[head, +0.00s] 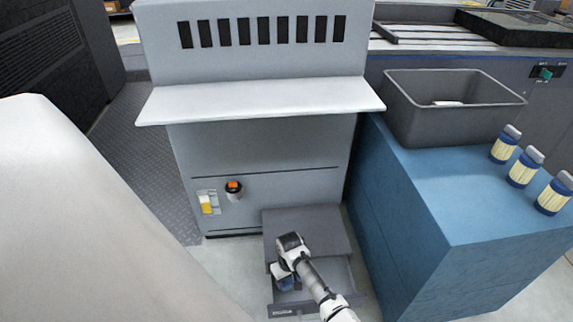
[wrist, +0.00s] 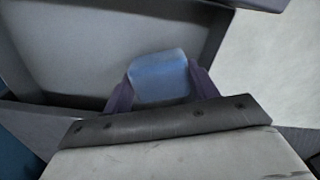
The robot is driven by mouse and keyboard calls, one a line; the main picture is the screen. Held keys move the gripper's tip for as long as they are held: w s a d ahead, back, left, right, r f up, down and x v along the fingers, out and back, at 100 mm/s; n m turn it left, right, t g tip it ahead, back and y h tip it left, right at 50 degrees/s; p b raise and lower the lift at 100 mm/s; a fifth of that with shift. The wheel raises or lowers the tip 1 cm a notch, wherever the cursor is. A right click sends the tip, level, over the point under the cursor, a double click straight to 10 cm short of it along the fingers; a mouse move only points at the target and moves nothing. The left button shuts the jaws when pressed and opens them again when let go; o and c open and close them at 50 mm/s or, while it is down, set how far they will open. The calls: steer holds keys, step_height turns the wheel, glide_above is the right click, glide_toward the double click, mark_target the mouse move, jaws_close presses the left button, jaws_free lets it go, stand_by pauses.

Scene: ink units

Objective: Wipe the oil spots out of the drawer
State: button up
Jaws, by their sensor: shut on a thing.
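The grey drawer (head: 312,303) is pulled open at the foot of the grey machine in the head view. My gripper (head: 284,282) reaches down into it on its left side. In the wrist view my gripper (wrist: 160,85) is shut on a blue block-like wiper (wrist: 158,70), with a purple finger on each side. The wiper is over the pale drawer floor (wrist: 95,45). I cannot tell whether it touches the floor. No oil spots are clear in either view; my arm and gripper hide part of the drawer.
The grey machine (head: 262,150) stands behind the drawer, its ledge (head: 260,100) jutting out above. A blue cabinet (head: 460,200) is close on the right, bearing a grey bin (head: 450,115) and several bottles (head: 522,168). A pale rounded surface fills the lower left.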

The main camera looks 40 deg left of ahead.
steer(key=shift+r+p, duration=2.25)
steer(key=shift+r, duration=0.5)
